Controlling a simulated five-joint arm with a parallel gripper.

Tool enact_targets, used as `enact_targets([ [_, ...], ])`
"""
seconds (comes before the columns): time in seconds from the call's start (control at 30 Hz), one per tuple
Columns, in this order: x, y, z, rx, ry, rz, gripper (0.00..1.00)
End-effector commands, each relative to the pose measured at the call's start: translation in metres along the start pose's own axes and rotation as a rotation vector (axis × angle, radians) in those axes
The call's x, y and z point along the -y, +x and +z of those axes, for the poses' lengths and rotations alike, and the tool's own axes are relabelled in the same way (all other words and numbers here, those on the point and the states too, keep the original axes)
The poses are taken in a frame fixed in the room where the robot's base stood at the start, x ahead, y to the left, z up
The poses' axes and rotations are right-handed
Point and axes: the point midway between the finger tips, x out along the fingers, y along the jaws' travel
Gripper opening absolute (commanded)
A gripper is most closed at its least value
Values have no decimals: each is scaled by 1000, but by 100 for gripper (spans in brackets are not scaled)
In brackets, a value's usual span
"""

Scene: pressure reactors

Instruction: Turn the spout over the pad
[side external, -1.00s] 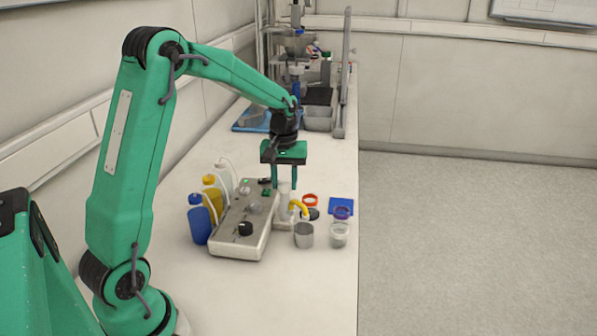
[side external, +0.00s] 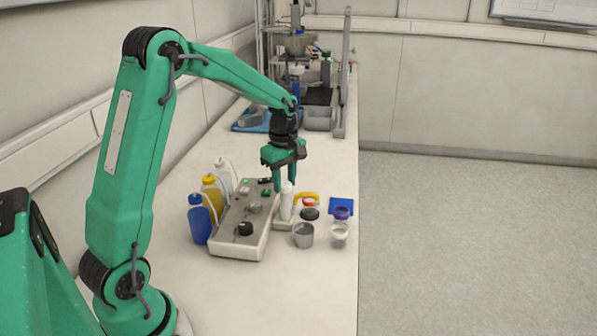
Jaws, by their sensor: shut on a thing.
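The yellow spout (side external: 308,195) sticks out to the right from a white upright post (side external: 287,203) beside the grey control box. The blue square pad (side external: 345,202) lies flat on the bench to the right of the spout's tip, which is apart from it in the picture. My gripper (side external: 285,186) points down with its two fingers around the top of the spout's post and is shut on the spout assembly. The exact contact is too small to see.
A grey control box (side external: 242,226) and blue, yellow and white bottles (side external: 200,220) stand left. A grey cup (side external: 304,236), black disc (side external: 310,214), red ring (side external: 309,203), purple ring (side external: 342,212) and pale cup (side external: 339,231) sit around the spout. The front bench is clear.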

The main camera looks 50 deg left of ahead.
Motion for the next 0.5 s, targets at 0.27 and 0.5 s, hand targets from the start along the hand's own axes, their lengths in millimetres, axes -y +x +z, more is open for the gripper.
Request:
enact_targets([
  [0.27,0,-1,0,0,-264,2,0],
  [0.5,0,-1,0,0,-476,2,0],
])
